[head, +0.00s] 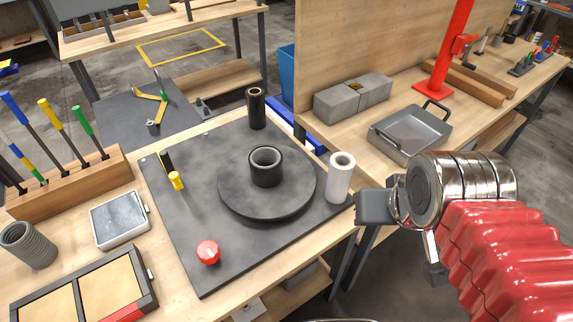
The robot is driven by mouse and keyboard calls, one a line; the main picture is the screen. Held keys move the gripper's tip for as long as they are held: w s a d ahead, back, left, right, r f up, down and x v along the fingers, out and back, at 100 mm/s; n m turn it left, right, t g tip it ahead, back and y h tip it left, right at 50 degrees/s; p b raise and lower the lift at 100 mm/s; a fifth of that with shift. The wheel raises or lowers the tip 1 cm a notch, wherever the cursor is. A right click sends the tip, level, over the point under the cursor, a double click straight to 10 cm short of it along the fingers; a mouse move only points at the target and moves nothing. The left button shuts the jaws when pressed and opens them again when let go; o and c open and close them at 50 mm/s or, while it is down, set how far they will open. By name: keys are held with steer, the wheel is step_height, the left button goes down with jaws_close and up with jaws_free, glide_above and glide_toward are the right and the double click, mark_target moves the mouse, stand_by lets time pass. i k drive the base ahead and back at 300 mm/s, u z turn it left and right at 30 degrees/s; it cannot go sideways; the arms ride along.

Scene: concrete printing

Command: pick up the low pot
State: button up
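A short, dark grey, open-topped pot (266,167) stands upright at the middle of a round dark turntable (230,192). It looks like the low pot. A grey ribbed pot (28,246) stands at the far left of the bench. My gripper (405,238) is at the right, past the bench's right edge. Its two dark fingers are spread apart, with nothing seen between them. It is well away from the pot on the turntable.
A white roll (340,178) stands between the turntable and my gripper. A dark cylinder (256,108) stands behind, a red knob (208,252) and yellow peg (176,180) in front and left.

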mark_target(265, 162)
steer(key=z, duration=0.4)
steer(key=k, duration=1.1)
steer(key=u, duration=1.5)
steer(key=i, duration=1)
